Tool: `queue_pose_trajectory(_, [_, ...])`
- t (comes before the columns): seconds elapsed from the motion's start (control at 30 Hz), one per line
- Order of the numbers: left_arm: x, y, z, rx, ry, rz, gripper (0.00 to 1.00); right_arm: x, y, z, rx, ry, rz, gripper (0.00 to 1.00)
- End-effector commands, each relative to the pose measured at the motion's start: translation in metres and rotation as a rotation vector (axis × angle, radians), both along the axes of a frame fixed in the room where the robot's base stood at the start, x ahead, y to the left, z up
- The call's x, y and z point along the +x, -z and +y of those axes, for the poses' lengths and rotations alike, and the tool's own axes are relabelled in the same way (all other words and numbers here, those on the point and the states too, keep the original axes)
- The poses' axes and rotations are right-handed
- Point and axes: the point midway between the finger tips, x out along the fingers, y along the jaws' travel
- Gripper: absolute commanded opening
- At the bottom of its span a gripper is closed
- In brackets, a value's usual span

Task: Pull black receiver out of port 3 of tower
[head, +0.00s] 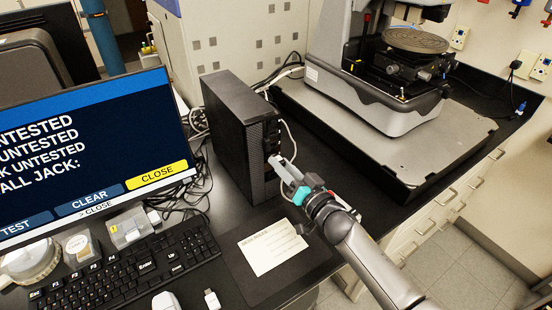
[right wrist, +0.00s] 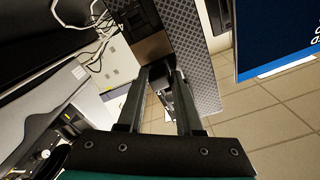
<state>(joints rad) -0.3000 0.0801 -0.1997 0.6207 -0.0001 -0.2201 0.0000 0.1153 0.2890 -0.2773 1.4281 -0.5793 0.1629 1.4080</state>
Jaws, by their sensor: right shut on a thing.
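The black tower (head: 238,130) stands upright on the dark bench, right of the monitor; it also shows in the right wrist view (right wrist: 195,50). My right gripper (head: 275,162) reaches from the lower right to the tower's front face. In the right wrist view its two fingers (right wrist: 158,76) meet the lower part of that face. They are shut on a small dark thing, taken as the black receiver, mostly hidden between the fingertips. I cannot tell how far it sits in the port, and the port numbers are not readable. My left gripper is not in view.
The monitor (head: 90,150) and black keyboard (head: 130,270) are at the left. A paper card (head: 272,248) lies in front of the tower. A white USB piece (head: 211,299) lies near the front. The profiler (head: 375,75) stands behind right. Cables run behind the tower.

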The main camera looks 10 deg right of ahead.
Motion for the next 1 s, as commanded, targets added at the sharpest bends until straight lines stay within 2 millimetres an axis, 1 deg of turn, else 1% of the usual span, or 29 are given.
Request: queue_pose_trajectory(1.0, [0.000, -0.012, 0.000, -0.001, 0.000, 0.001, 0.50, -0.024, -0.001, -0.009, -0.001, 0.000, 0.000, 0.00])
